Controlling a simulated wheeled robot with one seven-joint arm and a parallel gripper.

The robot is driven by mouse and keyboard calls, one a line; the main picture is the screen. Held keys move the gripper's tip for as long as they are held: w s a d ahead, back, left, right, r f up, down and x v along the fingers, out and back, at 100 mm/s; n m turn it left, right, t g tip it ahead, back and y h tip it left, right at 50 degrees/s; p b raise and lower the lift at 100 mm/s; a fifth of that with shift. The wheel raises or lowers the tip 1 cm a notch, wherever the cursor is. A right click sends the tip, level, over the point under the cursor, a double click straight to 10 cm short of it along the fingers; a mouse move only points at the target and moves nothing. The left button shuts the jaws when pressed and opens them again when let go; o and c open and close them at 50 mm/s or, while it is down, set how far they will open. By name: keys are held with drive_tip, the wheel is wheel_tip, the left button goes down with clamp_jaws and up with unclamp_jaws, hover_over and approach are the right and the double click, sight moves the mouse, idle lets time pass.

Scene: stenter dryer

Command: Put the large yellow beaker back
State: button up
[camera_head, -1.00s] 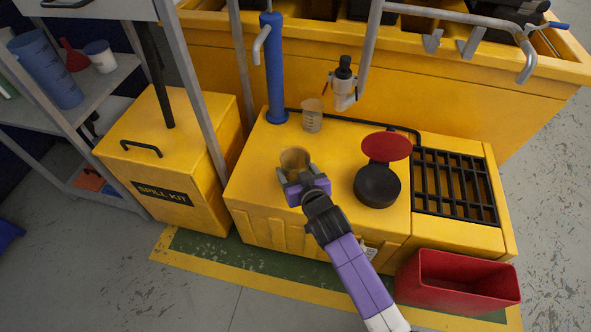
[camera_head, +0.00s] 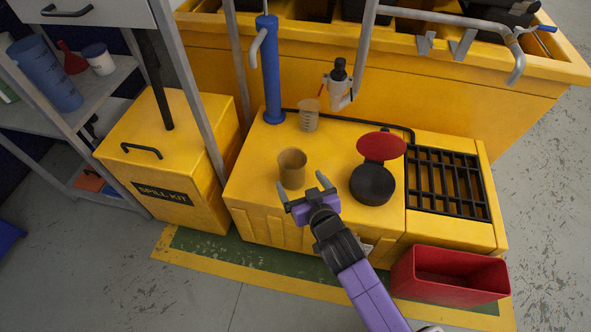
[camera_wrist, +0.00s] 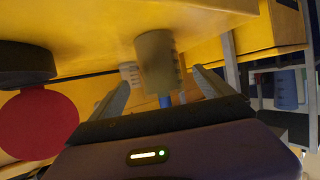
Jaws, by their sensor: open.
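The large yellow beaker (camera_head: 292,168) stands upright on the yellow bench top (camera_head: 245,190), left of the black round bowl. My gripper (camera_head: 302,184) is open and empty on the near side of the beaker, with its fingers apart from it. In the wrist view the beaker (camera_wrist: 158,62) shows beyond and between the spread fingers of my gripper (camera_wrist: 160,88). A smaller clear beaker (camera_head: 309,115) with markings stands farther back; it also shows in the wrist view (camera_wrist: 130,75).
The black bowl (camera_head: 373,185) has a raised red lid (camera_head: 381,146). A black grate (camera_head: 447,185) lies to the right. A blue post (camera_head: 271,75) and a hanging valve (camera_head: 338,85) stand behind. A red bin (camera_head: 450,277) is at the front right, and a spill kit box (camera_head: 165,165) is left.

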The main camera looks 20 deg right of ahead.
drive_tip(key=shift+p+v, duration=0.45)
drive_tip(key=shift+v, duration=1.75)
drive_tip(key=s+r+y, duration=0.1)
drive_tip(key=s+r, duration=0.2)
drive_tip(key=s, duration=1.6)
drive_tip(key=s+r+t, duration=0.1)
drive_tip(key=s+r, duration=1.1)
drive_tip(key=s, duration=0.1)
drive_tip(key=shift+s+d+n, duration=0.25)
drive_tip(key=shift+d+n, duration=0.15)
wheel_tip(320, 180, up, 24)
drive_tip(key=p, duration=2.4)
drive_tip(key=shift+r, duration=0.25)
